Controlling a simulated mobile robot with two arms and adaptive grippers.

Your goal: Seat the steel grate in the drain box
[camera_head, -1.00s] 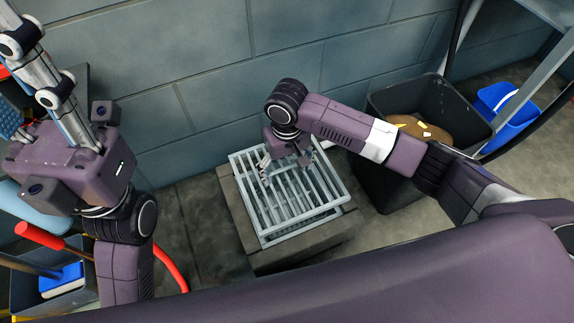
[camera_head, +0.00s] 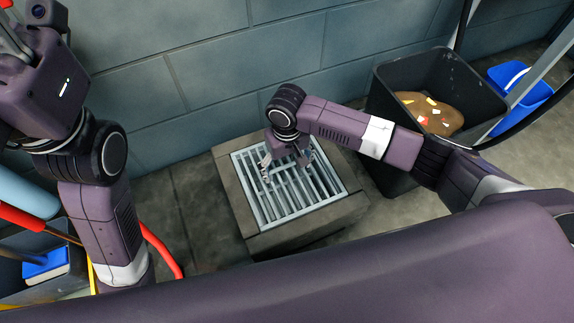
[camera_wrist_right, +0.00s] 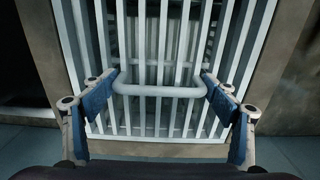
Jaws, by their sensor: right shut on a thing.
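The steel grate (camera_head: 318,203) is a light grey frame of parallel bars. In the head view it lies within the top opening of the stone-coloured drain box (camera_head: 232,192), its frame about level with the rim. My right gripper (camera_head: 287,168) is over the grate's far half. In the right wrist view its blue-padded fingers (camera_wrist_right: 160,91) are shut on the grate's raised handle (camera_wrist_right: 160,92), one at each end. The grate's far edge is partly hidden by the gripper. My left gripper is at the upper left, mostly cut off, its fingertips out of frame.
A dark bin (camera_head: 395,170) holding brown waste stands right of the box, with a blue bin (camera_head: 535,95) beyond. A block wall (camera_head: 200,60) runs behind. A red tube (camera_head: 165,252) and a dark container (camera_head: 25,290) are at the lower left. Floor left of the box is clear.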

